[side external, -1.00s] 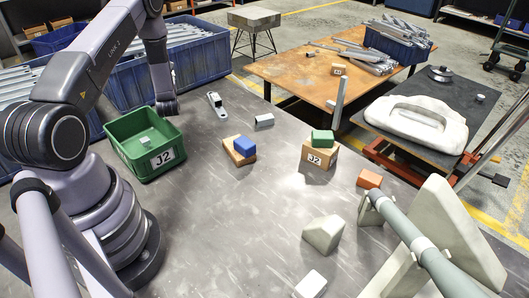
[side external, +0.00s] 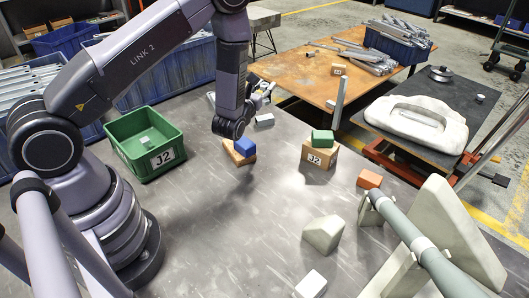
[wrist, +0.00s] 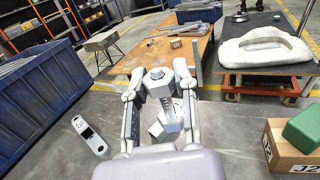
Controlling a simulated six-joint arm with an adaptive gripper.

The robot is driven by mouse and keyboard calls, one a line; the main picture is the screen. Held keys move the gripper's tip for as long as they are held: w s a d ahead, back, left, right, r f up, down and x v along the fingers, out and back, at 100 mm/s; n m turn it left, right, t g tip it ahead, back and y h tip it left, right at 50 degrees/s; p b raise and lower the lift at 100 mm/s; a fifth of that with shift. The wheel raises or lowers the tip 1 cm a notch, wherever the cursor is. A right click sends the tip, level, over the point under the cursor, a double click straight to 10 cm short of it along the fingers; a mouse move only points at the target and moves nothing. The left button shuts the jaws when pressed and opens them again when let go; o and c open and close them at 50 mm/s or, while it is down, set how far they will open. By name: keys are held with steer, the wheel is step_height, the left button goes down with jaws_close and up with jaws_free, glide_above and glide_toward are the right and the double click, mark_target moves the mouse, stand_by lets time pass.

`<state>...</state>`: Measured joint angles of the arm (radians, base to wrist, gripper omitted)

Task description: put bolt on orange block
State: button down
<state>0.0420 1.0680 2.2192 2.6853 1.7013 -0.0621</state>
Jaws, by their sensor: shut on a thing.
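The bolt (wrist: 160,84) is grey metal with a hex head and threaded shank. In the wrist view it is upright, head up, between the fingers of my gripper (wrist: 158,92), which is shut on it. In the side view my gripper (side external: 262,91) is partly hidden behind my arm, held above the table's far edge, and the bolt is too small to make out clearly. The orange block (side external: 370,179) lies on the grey table at the right, well apart from my gripper, with a bare top. It is out of the wrist view.
A green block (side external: 322,137) sits on a J2 cardboard box (side external: 319,155), between my gripper and the orange block. A green J2 bin (side external: 122,148) stands left. Pale wedge supports and a pipe (side external: 425,250) stand front right.

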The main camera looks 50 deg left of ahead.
steer(key=s+d+r+m+t+h, duration=0.2)
steer(key=d+m+h, duration=0.6)
steer(key=d, duration=1.8)
steer(key=n+h, duration=0.2)
glide_above(371, 176)
steer(key=shift+g, duration=0.3)
steer(key=f, duration=0.9)
steer(key=shift+s+a, duration=0.2)
steer(key=shift+s, duration=0.2)
steer(key=shift+w+d+f, duration=0.15)
steer(key=shift+w+f, duration=0.2)
steer(key=shift+f, duration=0.2)
steer(key=shift+w+f, duration=0.1)
steer(key=shift+f, duration=1.5)
steer(key=c, duration=0.9)
jaws_free()
steer(key=shift+f, duration=0.15)
steer(key=shift+o, duration=0.2)
